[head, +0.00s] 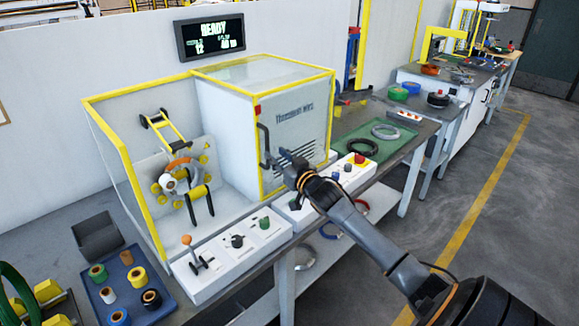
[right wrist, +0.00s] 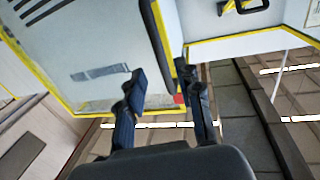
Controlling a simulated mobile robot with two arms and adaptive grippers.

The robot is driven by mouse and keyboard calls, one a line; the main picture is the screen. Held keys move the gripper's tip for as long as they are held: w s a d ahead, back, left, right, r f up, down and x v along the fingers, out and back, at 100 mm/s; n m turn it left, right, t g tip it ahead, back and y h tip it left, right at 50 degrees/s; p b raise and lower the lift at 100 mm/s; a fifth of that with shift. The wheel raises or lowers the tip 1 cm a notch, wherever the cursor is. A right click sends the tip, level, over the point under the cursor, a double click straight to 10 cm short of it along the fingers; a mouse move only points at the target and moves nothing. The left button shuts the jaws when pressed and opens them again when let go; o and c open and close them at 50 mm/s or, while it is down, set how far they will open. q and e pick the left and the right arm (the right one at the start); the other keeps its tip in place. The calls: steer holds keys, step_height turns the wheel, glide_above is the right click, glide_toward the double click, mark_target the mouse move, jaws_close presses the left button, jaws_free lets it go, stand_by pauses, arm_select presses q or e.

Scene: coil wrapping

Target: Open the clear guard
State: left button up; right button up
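The clear guard (head: 300,126) has a yellow frame and stands in front of the white right-hand housing of the machine. A black vertical handle (head: 263,144) is on its left edge, below a small red block. The left bay with the wrapping ring shows no pane across its front. My right gripper (head: 281,158) is at the handle's lower part. In the right wrist view its fingers (right wrist: 161,72) are apart, with the dark handle bar (right wrist: 157,35) reaching between them. I see gaps beside the bar and cannot tell any contact. My left gripper is out of view.
A control box (head: 232,247) with an orange-topped lever and knobs stands in front of the bay. A second box (head: 345,176) with buttons is below the guard. A blue tray (head: 150,309) of spools is at lower left. A green mat (head: 366,136) with coils lies at right.

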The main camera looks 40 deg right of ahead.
steer(key=s+a, duration=0.1)
steer(key=s, duration=0.5)
steer(key=shift+s, duration=0.2)
steer(key=s+a+f+g, duration=0.1)
steer(key=s+f+g, duration=0.25)
steer(key=f, duration=1.15)
steer(key=s+f+g, duration=0.3)
steer(key=s+f, duration=0.1)
steer(key=f, duration=1.2)
steer(key=s+a+f+g, duration=0.1)
steer(key=s+a+f, duration=0.2)
steer(key=s+f, duration=0.3)
steer(key=s+a+f+n+g+y, duration=0.1)
steer(key=s+a+f+g, duration=0.2)
steer(key=f, duration=0.4)
steer(key=s+a+f, duration=0.3)
steer(key=s+f, duration=0.3)
steer(key=f, duration=0.1)
steer(key=s+a+f+n+g, duration=0.1)
steer(key=s+a+f, duration=0.3)
steer(key=s, duration=0.5)
steer(key=s+a+f+n+g+y, duration=0.1)
steer(key=s+a+f+g, duration=0.2)
steer(key=s+a, duration=0.3)
steer(key=s+a+f+n+g, duration=0.1)
steer(key=s+a+f, duration=0.4)
steer(key=s, duration=0.7)
steer(key=shift+s+a+f+g+y, duration=0.15)
steer(key=shift+a+f+g+y, duration=0.2)
steer(key=shift+g, duration=0.3)
